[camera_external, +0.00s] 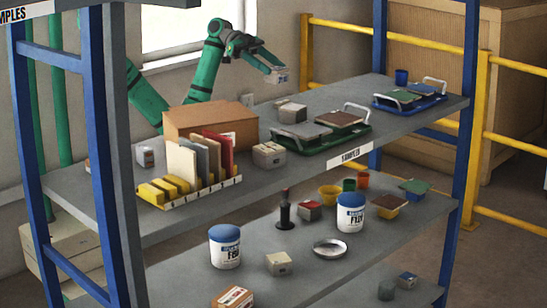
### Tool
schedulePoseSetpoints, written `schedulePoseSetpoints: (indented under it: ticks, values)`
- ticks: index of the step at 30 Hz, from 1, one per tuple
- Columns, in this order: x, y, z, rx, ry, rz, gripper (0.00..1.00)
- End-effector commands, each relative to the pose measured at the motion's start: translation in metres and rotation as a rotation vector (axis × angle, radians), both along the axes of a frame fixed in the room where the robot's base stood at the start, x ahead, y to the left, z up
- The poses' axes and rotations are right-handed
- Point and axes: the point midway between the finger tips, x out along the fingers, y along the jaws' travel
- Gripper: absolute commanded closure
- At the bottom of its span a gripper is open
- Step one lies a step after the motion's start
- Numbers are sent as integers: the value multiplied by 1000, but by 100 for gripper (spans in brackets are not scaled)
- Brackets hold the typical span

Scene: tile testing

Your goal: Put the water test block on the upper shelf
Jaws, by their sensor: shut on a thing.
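My gripper (273,66) is at the end of my green arm, above the back edge of the grey upper shelf (345,170). It is shut on a small pale grey block (279,76), held in the air clear of the shelf. The marking on the block is too small to read, so I cannot tell from it whether this is the water test block. Similar grey blocks stand on the upper shelf: one behind the near tray (292,112), one beside the tile rack (269,155) and one at the left (145,156).
On the upper shelf are a cardboard box (209,122), a yellow tile rack (187,190), a green tray (322,143) and a blue tray (410,101). Blue posts (376,45) frame the rack. The lower shelf (310,275) holds tubs, cups and blocks. Bare shelf shows along the front.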

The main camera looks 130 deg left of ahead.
Motion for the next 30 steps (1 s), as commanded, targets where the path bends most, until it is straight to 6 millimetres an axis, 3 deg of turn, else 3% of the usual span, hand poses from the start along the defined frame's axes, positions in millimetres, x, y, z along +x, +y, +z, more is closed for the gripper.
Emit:
schedulePoseSetpoints:
  ticks: [1,6,12,20,30]
  values:
    - [10,-9,17,10,-5,-14,87]
    - [31,-36,55,7,-4,-39,87]
    - [40,-51,72,1,-2,-49,87]
    - [53,-43,67,-4,-1,-50,87]
    - [106,1,36,-3,0,-50,87]
